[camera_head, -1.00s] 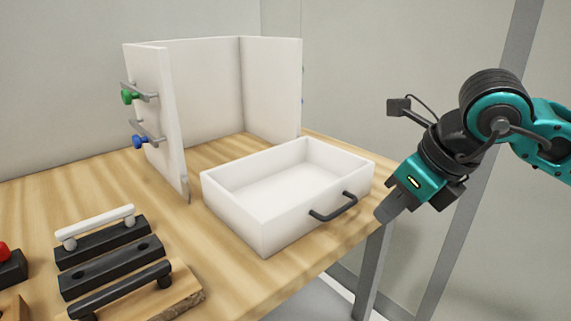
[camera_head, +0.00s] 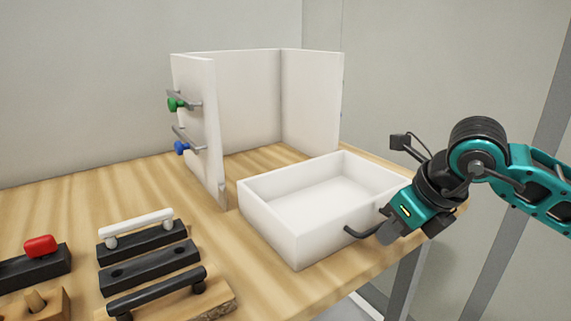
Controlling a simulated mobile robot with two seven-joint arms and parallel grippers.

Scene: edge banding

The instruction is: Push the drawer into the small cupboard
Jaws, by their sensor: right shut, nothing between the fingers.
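The white drawer (camera_head: 276,233) sits on the wooden table in the middle of the head view, outside the cupboard. Its dark handle (camera_head: 362,234) is on the front face, toward the lower right. The small white cupboard (camera_head: 253,97) stands behind it as upright panels, open toward the drawer. My right gripper (camera_head: 388,234) is shut and empty, pointing down at the right end of the handle and covering part of the drawer front. I cannot tell if it touches the drawer. My left gripper is not in view.
Green (camera_head: 175,103) and blue (camera_head: 182,147) knobs with grey bars are on the cupboard's left panel. A rack of handles (camera_head: 150,262) and a red piece (camera_head: 40,245) lie at the lower left. The table's edge (camera_head: 345,292) runs close in front of the drawer.

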